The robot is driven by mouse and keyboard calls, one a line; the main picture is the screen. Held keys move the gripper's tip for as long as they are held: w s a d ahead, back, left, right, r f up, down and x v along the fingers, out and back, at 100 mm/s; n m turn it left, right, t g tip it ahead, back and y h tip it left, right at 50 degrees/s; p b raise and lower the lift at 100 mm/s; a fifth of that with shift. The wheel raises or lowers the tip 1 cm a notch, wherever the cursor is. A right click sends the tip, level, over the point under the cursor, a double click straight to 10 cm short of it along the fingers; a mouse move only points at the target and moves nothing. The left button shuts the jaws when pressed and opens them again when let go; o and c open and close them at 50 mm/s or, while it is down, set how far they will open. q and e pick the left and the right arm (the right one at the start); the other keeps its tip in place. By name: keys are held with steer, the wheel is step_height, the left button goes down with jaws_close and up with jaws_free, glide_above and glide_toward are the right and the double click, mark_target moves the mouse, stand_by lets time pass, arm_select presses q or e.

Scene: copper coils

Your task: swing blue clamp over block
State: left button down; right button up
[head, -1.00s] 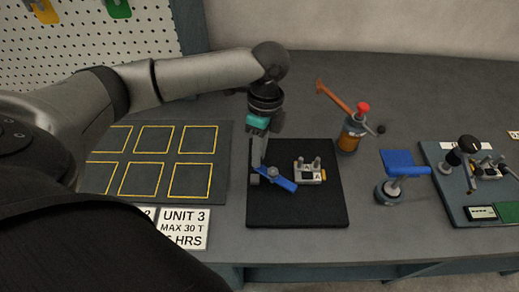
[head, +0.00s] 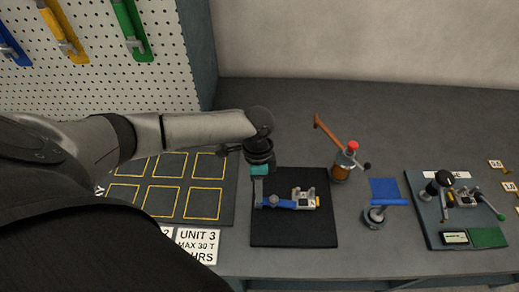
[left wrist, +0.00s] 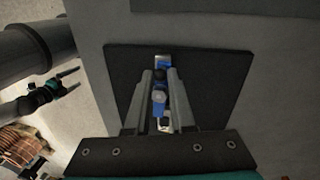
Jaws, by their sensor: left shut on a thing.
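The blue clamp (head: 283,204) is a bar on a grey post on the black mat. It points right, and its far end reaches onto the small grey-and-white block (head: 305,192); the exact overlap is too small to tell. My left gripper (head: 259,197) points down at the clamp's left part. In the left wrist view, my left fingers (left wrist: 163,88) stand on both sides of the blue clamp (left wrist: 159,102), shut on it, and partly hide the block. In that view my right gripper (left wrist: 70,81) hangs at the left, its fingers apart and empty.
The black mat (head: 260,232) lies under clamp and block. An orange-handled device (head: 341,171) stands behind right, a blue-topped stand (head: 384,192) to the right, and a fixture board (head: 430,230) farther right. A copper coil (left wrist: 28,146) shows in the left wrist view.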

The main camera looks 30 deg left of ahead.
arm_select(q)
steer(key=shift+s+d+r+n+p, duration=0.1)
steer(key=shift+s+n+p, duration=0.05)
steer(key=shift+n+p, duration=0.65)
steer(key=c, duration=0.8)
jaws_free()
steer(key=shift+o, duration=0.2)
step_height(320, 180, up, 15)
steer(key=w+a+p, duration=0.1)
steer(key=w+a, duration=0.1)
